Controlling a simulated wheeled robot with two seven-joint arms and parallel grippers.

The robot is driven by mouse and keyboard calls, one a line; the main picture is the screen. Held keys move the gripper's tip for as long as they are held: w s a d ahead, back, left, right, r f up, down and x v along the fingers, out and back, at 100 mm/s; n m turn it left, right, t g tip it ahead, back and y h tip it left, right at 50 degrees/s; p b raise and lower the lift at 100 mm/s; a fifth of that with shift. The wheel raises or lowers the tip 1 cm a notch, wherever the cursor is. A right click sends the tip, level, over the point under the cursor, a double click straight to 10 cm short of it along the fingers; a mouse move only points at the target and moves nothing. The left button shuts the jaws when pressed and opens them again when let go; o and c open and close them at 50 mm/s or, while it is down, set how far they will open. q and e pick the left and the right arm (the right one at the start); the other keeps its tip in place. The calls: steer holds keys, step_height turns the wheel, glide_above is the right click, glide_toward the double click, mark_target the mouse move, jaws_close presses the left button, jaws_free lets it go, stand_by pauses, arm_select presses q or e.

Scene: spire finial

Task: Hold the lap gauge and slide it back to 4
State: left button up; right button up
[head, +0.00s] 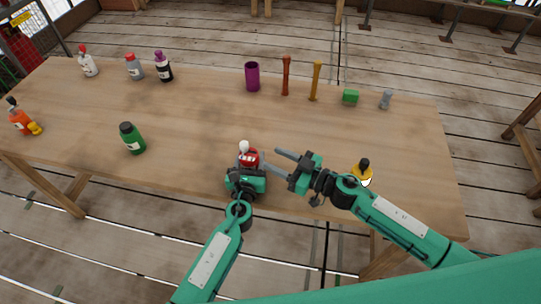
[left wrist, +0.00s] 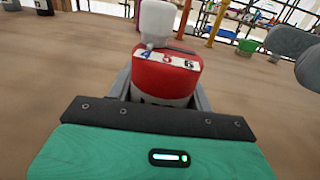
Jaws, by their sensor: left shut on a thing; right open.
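The lap gauge (head: 249,158) is a red, rounded body with a white knob on top, at the table's near edge in the head view. In the left wrist view the gauge (left wrist: 165,78) shows a white strip with the numerals 4, 5 and 6. The white knob (left wrist: 156,22) stands behind the strip, nearest the 4. I cannot tell the exact setting. My left gripper (head: 247,169) is shut on the gauge, its fingers on both sides of the red body. My right gripper (head: 274,160) is open and empty, just right of the gauge, fingers pointing toward it.
A yellow bottle with a black cap (head: 364,172) stands beside my right forearm. A green bottle (head: 132,138) stands to the left. The table's middle is clear.

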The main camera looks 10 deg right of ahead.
stand_by(0.3)
arm_select(q)
steer(key=o, duration=1.1)
